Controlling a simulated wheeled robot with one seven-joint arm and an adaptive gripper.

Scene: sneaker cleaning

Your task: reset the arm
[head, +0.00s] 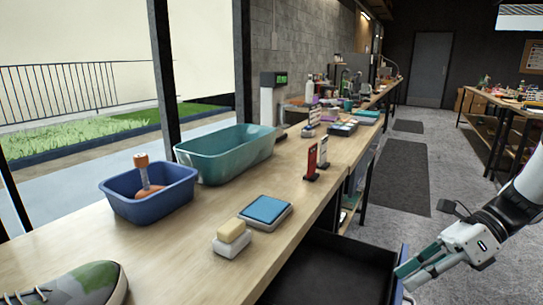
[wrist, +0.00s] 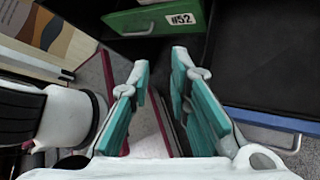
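My gripper (head: 400,283) is at the lower right in the head view, beside the blue front edge of an open dark drawer (head: 330,268). In the wrist view my gripper (wrist: 160,68) has its two teal-padded fingers apart, with nothing between them. The drawer's blue front edge (wrist: 275,119) and its handle (wrist: 275,140) are to the right of the fingers there. I cannot tell from the head view whether a finger touches the drawer front.
A green drawer front marked #52 (wrist: 155,20) is ahead in the wrist view. The wooden bench (head: 165,245) holds a sneaker (head: 75,285), blue tub (head: 150,200), teal tub (head: 225,155), blue pad (head: 265,209) and brush (head: 232,238).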

